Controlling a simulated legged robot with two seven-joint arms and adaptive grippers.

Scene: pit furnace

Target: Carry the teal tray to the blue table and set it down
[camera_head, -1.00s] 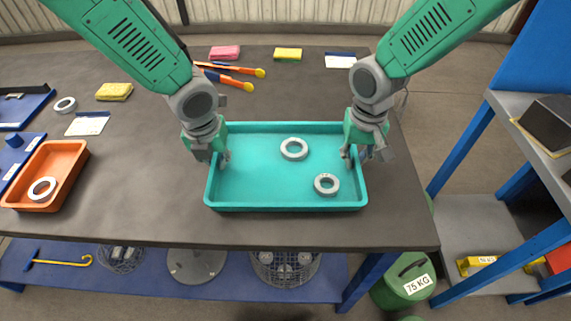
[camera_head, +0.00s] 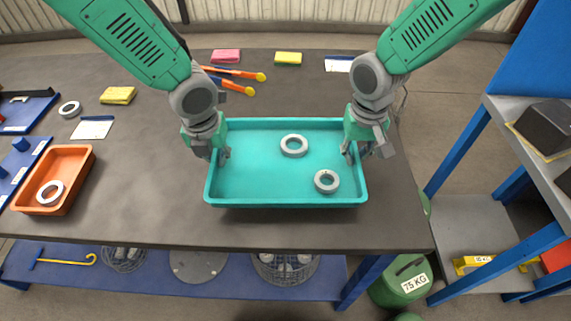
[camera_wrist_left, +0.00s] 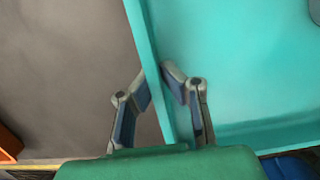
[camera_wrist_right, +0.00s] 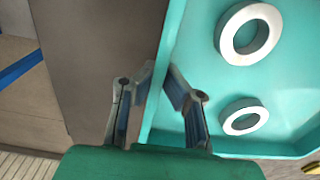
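The teal tray (camera_head: 255,180) is level over the dark tabletop, with two grey rings (camera_head: 294,146) (camera_head: 327,181) inside. My left gripper (camera_head: 222,154) is shut on its left wall; the left wrist view shows fingers on both sides of that wall (camera_wrist_left: 160,75). My right gripper (camera_head: 350,152) is shut on the right wall, which also shows between its fingers in the right wrist view (camera_wrist_right: 160,85). Any gap under the tray is hidden. The table (camera_head: 150,190) beneath has a dark top and blue legs; no separate table with a blue top is visible.
An orange bin (camera_head: 80,185) with a ring stands left. Sponges (camera_head: 226,56) (camera_head: 288,58) (camera_head: 118,95) and orange-handled tools (camera_head: 235,73) lie behind and left. A blue-framed rack (camera_head: 505,225) with grey shelves stands right, and a green 75 KG weight (camera_head: 400,283) sits below.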

